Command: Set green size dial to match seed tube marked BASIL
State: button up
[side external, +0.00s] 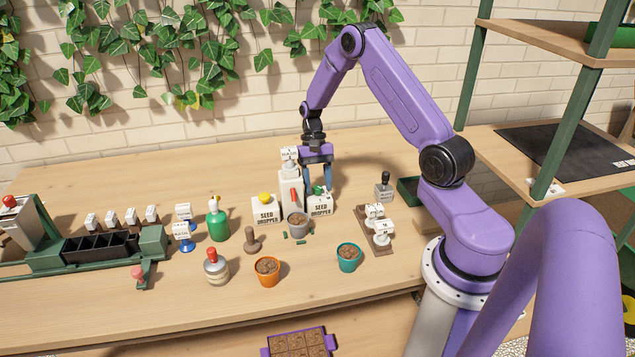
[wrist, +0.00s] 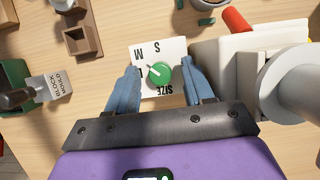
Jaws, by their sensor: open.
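The green size dial (wrist: 159,73) sits on the white top of the right seed dropper (wrist: 140,52), lettered SIZE, M and S, with another mark partly hidden by a finger. Its pale pointer mark seems to face upper left, below the M; the exact setting is unclear. In the side view the dropper (side external: 319,207) stands right of the tall white body. My gripper (wrist: 160,80) is open, its blue fingers on either side of the dial; contact cannot be told. A labelled tube (side external: 289,153) tops the tall body, but its lettering is too small to read surely.
A yellow-dialled seed dropper (side external: 265,212) stands left of the tall body with a red lever (side external: 294,197). A grey pot (side external: 297,224) stands in front. A wooden rack of labelled tubes (side external: 371,243) and a block mould (side external: 384,190) stand right.

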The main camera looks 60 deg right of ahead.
grip_shut()
jog(key=shift+m, duration=0.3)
jog(key=m, duration=0.2)
jog(key=m+t+y, duration=0.1)
jog(key=m, duration=0.1)
jog(key=shift+s+d+t, duration=0.1)
jog(key=shift+t, duration=0.2)
jog(key=shift+s+d+m+t, duration=0.1)
jog(key=shift+m+t, duration=0.7)
jog(key=shift+m, duration=1.4)
grip_release()
